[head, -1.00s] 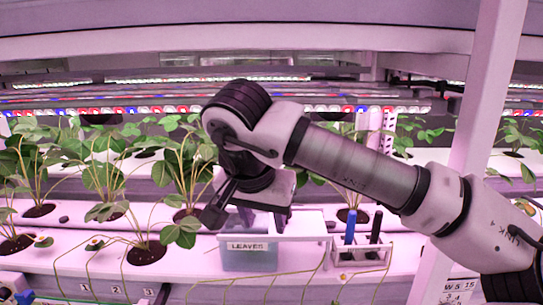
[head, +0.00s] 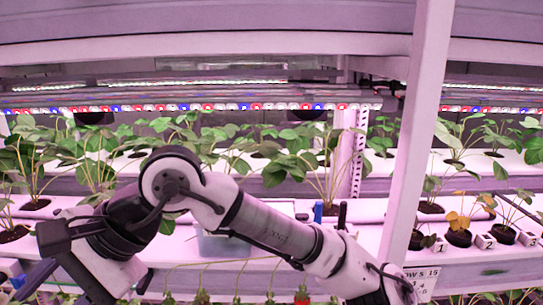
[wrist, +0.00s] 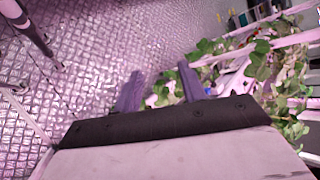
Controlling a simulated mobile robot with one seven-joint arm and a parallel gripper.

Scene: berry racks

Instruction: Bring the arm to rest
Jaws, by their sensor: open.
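My gripper (wrist: 160,82) is open in the wrist view, with two purple fingers apart and nothing between them. Beyond the fingers are a patterned metal floor and some strawberry leaves. In the head view my arm reaches from the lower right to the lower left, bent at a joint in the middle. Its hand end is low at the left, in front of the rack, and the fingertips are not clear there.
A rack shelf holds potted strawberry plants (head: 95,170). A bluish bin (head: 222,247) stands behind my arm, partly hidden. A white upright post (head: 412,130) stands right of centre. Patterned floor (wrist: 95,65) looks clear.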

